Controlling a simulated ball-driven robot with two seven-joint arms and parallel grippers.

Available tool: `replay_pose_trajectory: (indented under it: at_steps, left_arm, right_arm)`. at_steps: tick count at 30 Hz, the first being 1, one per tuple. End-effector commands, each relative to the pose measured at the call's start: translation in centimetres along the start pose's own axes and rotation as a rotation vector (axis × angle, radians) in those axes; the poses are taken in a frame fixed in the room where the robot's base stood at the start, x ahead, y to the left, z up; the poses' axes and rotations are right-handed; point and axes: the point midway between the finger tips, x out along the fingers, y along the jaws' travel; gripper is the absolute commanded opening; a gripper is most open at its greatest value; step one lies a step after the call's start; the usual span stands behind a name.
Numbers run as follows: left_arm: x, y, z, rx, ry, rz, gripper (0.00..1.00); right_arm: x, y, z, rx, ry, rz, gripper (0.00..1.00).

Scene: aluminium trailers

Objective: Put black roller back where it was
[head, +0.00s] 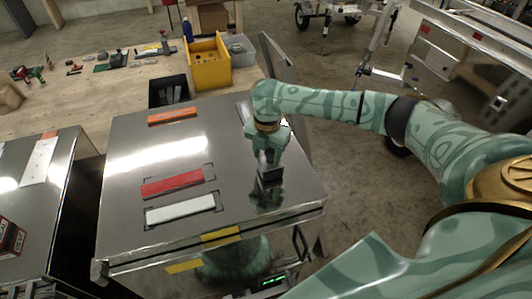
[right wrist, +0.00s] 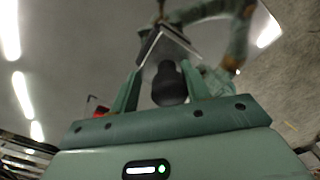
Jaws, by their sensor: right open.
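My right gripper (head: 267,158) points down over the right part of the shiny metal box top (head: 230,150). Its jaws are open. A small dark block-like thing, seemingly the black roller (head: 270,174), is right at the fingertips, with its reflection below it on the metal. In the right wrist view a black rounded end (right wrist: 169,84) sits between the two fingers of the gripper (right wrist: 164,90), with a dark, light-edged part (right wrist: 168,45) beyond it. I cannot tell whether the fingers touch it. My left gripper is not in view.
Orange (head: 172,116), red (head: 171,184) and white (head: 180,208) strips lie on the metal top. Behind, a wooden bench (head: 110,110) holds a yellow bin (head: 208,62), a black bin (head: 168,90) and tools. Another metal box (head: 40,190) stands left.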

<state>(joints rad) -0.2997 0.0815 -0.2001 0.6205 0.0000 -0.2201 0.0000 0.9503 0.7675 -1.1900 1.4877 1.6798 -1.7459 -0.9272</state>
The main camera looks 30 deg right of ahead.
Motion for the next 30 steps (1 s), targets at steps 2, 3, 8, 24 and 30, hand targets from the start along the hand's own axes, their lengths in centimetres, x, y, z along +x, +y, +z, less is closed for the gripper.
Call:
replay_pose_trajectory:
  at_steps: [2, 3, 8, 24, 30]
  left_arm:
    - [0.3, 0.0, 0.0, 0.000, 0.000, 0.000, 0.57]
    - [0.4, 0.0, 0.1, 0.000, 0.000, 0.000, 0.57]
    - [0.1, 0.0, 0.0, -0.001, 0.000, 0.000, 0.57]
    - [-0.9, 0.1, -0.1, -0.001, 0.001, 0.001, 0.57]
    - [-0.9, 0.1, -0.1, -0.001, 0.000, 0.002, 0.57]
  right_arm:
    - [0.6, -0.7, 0.1, 0.001, -0.003, -0.022, 0.52]
    - [0.2, -0.7, 0.1, 0.000, -0.004, -0.022, 0.52]
    - [-3.4, -0.5, 0.2, 0.000, -0.005, -0.015, 0.52]
    - [-12.7, -0.2, 0.0, 0.001, 0.000, -0.011, 0.52]
    - [-12.8, -0.2, 0.0, 0.001, 0.001, -0.011, 0.52]
